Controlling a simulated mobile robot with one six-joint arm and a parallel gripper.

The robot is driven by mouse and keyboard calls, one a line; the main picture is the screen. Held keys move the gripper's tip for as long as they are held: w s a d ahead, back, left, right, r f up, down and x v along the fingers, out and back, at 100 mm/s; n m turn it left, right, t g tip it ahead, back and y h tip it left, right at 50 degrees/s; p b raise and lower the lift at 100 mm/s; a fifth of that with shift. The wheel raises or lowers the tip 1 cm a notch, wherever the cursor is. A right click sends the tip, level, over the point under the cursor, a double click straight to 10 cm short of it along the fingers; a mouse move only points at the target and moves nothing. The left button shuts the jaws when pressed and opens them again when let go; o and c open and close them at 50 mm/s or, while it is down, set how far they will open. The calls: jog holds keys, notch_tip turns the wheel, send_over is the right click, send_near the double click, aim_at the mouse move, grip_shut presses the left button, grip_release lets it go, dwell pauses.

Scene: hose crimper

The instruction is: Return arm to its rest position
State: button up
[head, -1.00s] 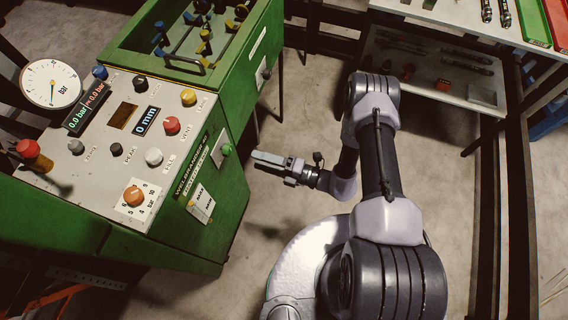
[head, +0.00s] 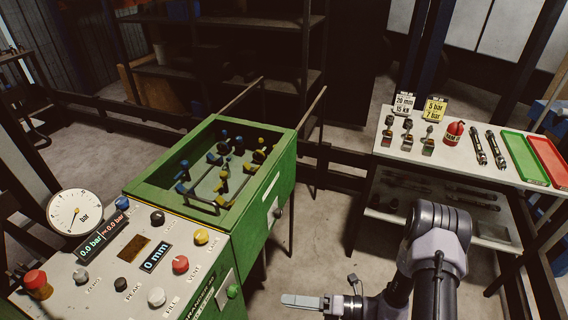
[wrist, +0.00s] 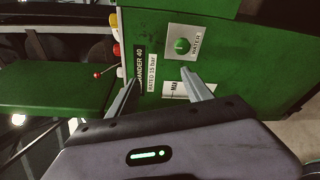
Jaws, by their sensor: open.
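My gripper (head: 302,301) is at the lower edge of the head view, in front of the right side of the green crimper (head: 268,205). It is empty. In the wrist view, its two fingers (wrist: 160,72) are spread apart and point at the green side panel, which has a round green button marked WATER (wrist: 182,46) and white labels. My arm (head: 436,250) is folded, with its elbow raised at the lower right of the head view. My base is out of the head view.
The control panel has a gauge (head: 75,213), displays and several knobs. A white table (head: 400,146) at the right carries fittings, a red bottle (head: 453,132), a green tray (head: 523,158) and a red tray (head: 548,161). Bare floor (head: 330,235) lies between crimper and table.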

notch_tip(320, 180, up, 12)
jog(key=s+n+g+h, duration=0.1)
jog(key=n+g+h, duration=0.3)
jog(key=n, duration=0.6)
jog(key=s+d+r+n+t+h, duration=0.3)
jog(key=s+r+n+h, duration=0.2)
jog(key=r+n, duration=0.5)
jog(key=s+d+r+n+t+h, duration=0.3)
jog(key=s+r+n+h, duration=0.3)
jog(key=r+n, duration=0.4)
jog(key=shift+d+r, duration=0.3)
jog(key=shift+r, duration=0.3)
